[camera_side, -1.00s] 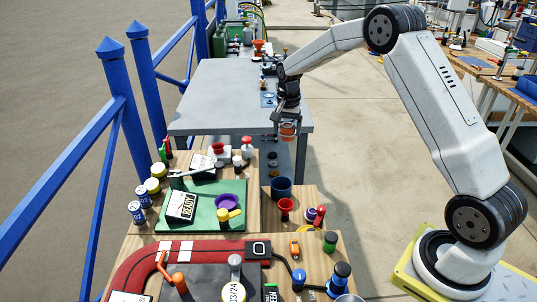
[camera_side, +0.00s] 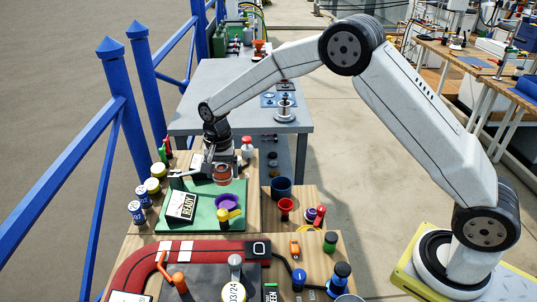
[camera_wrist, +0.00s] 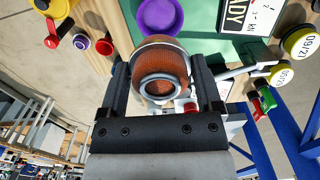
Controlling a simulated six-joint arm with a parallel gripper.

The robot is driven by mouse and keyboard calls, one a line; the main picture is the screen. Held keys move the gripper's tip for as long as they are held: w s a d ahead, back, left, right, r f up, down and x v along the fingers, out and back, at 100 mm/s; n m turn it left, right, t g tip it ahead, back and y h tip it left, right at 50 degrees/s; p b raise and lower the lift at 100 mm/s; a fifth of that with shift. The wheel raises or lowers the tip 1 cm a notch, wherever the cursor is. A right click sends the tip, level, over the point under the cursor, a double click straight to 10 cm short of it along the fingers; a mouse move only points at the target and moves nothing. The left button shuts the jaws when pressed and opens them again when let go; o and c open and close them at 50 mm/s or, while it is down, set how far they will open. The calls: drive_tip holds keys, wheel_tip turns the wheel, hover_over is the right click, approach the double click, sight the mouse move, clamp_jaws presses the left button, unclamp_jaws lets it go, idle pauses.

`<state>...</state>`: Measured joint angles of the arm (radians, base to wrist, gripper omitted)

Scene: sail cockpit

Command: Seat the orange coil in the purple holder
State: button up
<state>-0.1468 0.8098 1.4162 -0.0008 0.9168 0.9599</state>
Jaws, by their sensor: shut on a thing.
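My gripper (camera_wrist: 163,95) is shut on the orange coil (camera_wrist: 160,68), which sits between the two dark fingers in the wrist view. In the side view the coil (camera_side: 222,174) hangs from my gripper (camera_side: 219,166) near the back edge of the green board. The purple holder (camera_side: 228,202) is a round bowl-like piece on the green board, in front of the coil in the side view. The coil partly hides the board there.
The green board (camera_side: 200,226) also bears a READY card (camera_side: 182,206) and a yellow-topped knob (camera_side: 224,215). A dark blue cup (camera_side: 281,188) and a red cup (camera_side: 286,206) stand to the right. Yellow-lidded jars and blue cans (camera_side: 137,212) line the left edge.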

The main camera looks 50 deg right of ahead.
sight(227, 205)
drive_tip(key=shift+f, duration=1.1)
drive_tip(key=shift+f, duration=0.15)
drive_tip(key=shift+f, duration=2.7)
drive_tip(key=shift+f, duration=0.4)
drive_tip(key=o, duration=1.1)
drive_tip(key=shift+o, duration=0.2)
drive_tip(key=shift+f, duration=0.1)
drive_tip(key=shift+r, duration=5.55)
drive_tip(key=shift+s+d, duration=0.1)
